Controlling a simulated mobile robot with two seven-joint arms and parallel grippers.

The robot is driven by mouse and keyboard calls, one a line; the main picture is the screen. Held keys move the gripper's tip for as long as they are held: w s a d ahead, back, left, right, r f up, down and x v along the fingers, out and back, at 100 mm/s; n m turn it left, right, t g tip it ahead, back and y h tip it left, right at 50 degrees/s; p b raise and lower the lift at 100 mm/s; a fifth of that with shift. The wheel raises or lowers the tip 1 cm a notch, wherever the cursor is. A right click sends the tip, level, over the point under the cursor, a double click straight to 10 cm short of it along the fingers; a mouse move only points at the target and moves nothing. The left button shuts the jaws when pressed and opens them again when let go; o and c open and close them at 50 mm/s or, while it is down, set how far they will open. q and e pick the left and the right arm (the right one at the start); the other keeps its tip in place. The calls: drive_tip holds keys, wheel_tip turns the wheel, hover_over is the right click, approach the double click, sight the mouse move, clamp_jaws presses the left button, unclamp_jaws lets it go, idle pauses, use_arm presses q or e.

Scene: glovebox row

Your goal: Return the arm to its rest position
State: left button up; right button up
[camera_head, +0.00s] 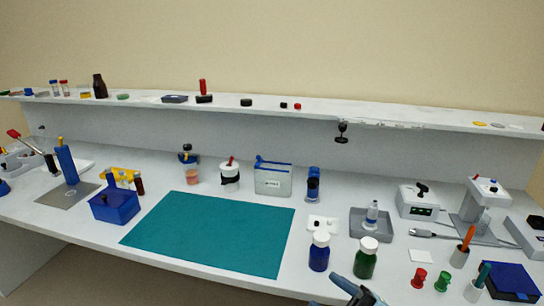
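One of my grippers, which I take to be the right one (325,290), shows at the bottom edge, right of the middle. Its two blue-grey fingers look spread apart, with nothing seen between them. The rest of its arm is cut off by the picture edge. It is in front of the blue bottle (319,252) and the green bottle (365,258), apart from both. My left gripper is not in view.
A teal mat (212,232) lies bare in the middle of the white bench. A blue box (114,206) stands left of it. A grey tray (356,231), a pen cup (460,257) and a dark blue box (511,281) stand right. A shelf (220,100) runs along the back.

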drive_tip(key=d+f+m+t+h, duration=0.4)
drive_tip(key=f+m+t+h, duration=0.3)
drive_tip(key=f+m+h, duration=0.4)
drive_tip(key=s+d+f+m+g+h, duration=0.4)
drive_tip(key=s+f+m+g+h, duration=0.25)
drive_tip(key=s+f+m, duration=0.7)
use_arm(q)
wheel_tip(320, 180, up, 15)
drive_tip(key=a+p, duration=0.1)
drive_tip(key=p, duration=1.6)
drive_tip(key=shift+s+f+t+p, duration=0.15)
drive_tip(key=shift+s+t+p, duration=0.15)
drive_tip(key=shift+s, duration=0.05)
use_arm(e)
wheel_tip(320, 180, up, 12)
drive_tip(key=d+n, duration=0.1)
drive_tip(key=n, duration=0.3)
drive_tip(key=shift+d, duration=0.2)
use_arm(q)
drive_tip(key=shift+a, duration=0.1)
use_arm(e)
drive_tip(key=shift+w+f+n, duration=0.1)
drive_tip(key=shift+n, duration=0.15)
